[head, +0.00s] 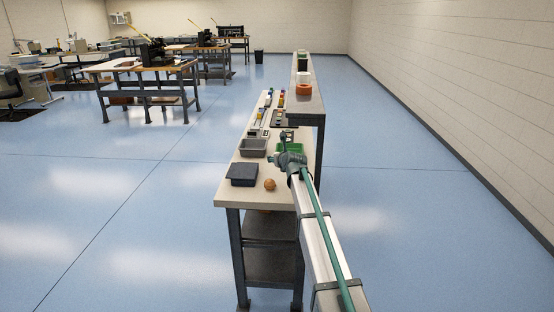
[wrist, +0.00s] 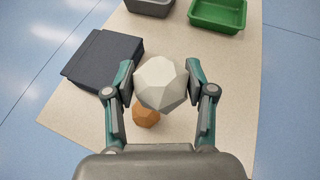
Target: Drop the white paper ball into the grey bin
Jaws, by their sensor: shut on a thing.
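The white paper ball (wrist: 161,84) is a faceted ball held between the two fingers of my gripper (wrist: 162,88) in the wrist view. It is above the bench top, with a brown ball (wrist: 146,114) partly hidden beneath it. The grey bin (head: 253,147) sits on the bench in the head view, behind the dark box. Part of it shows at the top of the wrist view (wrist: 150,5), beyond my gripper. In the head view my arm hides the white ball.
A green bin (wrist: 217,12) stands right of the grey bin. A dark flat box (wrist: 104,60) lies on the left of the bench (wrist: 75,112). A raised shelf (head: 305,101) runs along the bench's right side with several items on it.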

